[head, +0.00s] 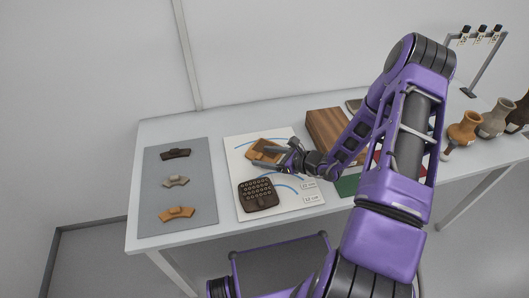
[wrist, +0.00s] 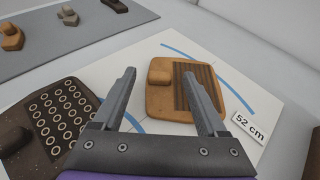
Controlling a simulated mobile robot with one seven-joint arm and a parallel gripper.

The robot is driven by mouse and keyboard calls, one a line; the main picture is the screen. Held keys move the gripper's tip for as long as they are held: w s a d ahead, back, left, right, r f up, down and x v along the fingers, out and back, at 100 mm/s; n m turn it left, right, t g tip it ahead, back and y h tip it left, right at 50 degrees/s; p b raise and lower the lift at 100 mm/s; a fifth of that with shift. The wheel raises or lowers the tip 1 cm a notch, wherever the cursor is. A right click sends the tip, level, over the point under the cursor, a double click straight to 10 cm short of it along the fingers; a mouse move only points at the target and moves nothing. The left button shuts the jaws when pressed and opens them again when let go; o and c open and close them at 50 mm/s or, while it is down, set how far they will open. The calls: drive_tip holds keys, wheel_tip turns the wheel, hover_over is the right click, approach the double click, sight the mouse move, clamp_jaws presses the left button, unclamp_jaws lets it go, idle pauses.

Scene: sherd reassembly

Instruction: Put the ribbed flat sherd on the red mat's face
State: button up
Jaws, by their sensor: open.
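The ribbed flat sherd (head: 262,145) is a tan-orange slab lying on the white sheet. In the wrist view the ribbed sherd (wrist: 165,105) shows a raised lug and a band of dark ribs. My gripper (head: 263,156) is open and empty at the sherd. In the wrist view my gripper (wrist: 159,73) has its right finger across the ribs and its left finger beyond the slab's left edge. I cannot tell how high the fingertips are. A small part of the red mat (head: 377,158) shows behind my arm, which hides most of it.
A dark sherd with ring marks (head: 258,195) lies near the ribbed one on the white sheet (head: 300,207). A grey mat (head: 195,225) at left holds three small sherds. A wooden block (head: 322,125) and a green mat (head: 347,185) are right of the sheet. Vases (head: 465,128) stand far right.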

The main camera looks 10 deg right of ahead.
drive_tip(key=shift+w+a+f, duration=0.3)
drive_tip(key=shift+w+a, duration=0.1)
clamp_jaws()
drive_tip(key=shift+r, duration=0.1)
drive_tip(key=s+r+m+t+h, duration=0.2)
drive_tip(key=s+r+m+h, duration=0.1)
drive_tip(key=r, duration=1.2)
drive_tip(key=shift+s+r+p, duration=0.25)
drive_tip(key=shift+p, duration=0.2)
